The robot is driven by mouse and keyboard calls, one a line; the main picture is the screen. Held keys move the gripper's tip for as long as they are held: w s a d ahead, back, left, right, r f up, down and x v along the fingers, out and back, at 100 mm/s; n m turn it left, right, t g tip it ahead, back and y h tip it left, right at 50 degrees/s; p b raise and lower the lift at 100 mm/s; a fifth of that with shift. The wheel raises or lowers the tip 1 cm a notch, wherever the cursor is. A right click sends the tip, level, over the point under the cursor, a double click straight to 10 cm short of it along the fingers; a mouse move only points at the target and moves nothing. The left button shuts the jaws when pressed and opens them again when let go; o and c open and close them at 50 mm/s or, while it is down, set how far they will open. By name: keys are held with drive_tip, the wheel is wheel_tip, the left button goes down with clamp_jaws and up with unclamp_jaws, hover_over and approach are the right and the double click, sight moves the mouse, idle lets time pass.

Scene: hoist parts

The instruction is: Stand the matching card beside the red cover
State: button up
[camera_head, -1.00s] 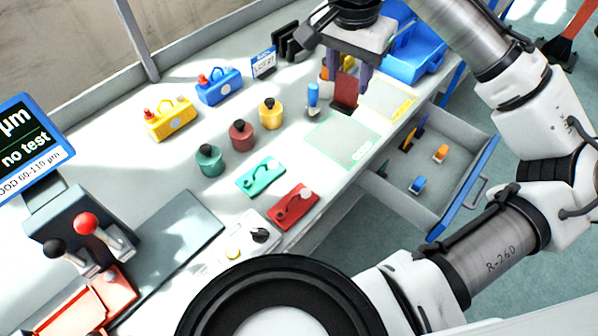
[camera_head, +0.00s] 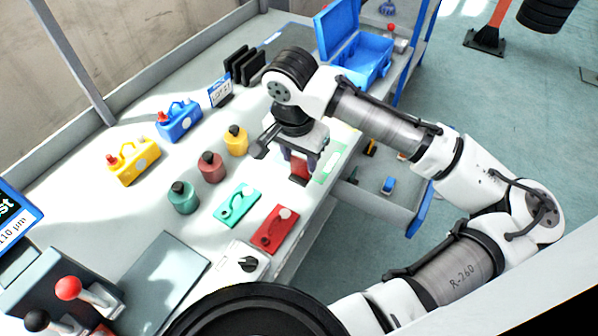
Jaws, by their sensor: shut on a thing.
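The card's upper part is hidden by the gripper. I cannot tell whether its lower edge touches the table. A similar teal cover (camera_head: 237,205) lies left of the red one.
Yellow (camera_head: 236,141), red (camera_head: 211,167) and green (camera_head: 183,197) jars stand left of the gripper. A green-outlined mat (camera_head: 333,163) lies beside the card. An open drawer (camera_head: 375,205) juts out at the front.

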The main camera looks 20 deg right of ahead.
sight(299, 174)
drive_tip(key=shift+f, duration=3.1)
drive_tip(key=shift+f, duration=0.1)
drive_tip(key=shift+f, duration=0.15)
drive_tip(key=o, duration=1.2)
drive_tip(key=shift+o, duration=0.2)
wheel_tip(299, 174, up, 12)
drive_tip(key=a+b, duration=0.1)
drive_tip(key=shift+s+r, duration=0.2)
drive_tip(key=shift+s, duration=0.25)
drive_tip(key=shift+a, duration=0.1)
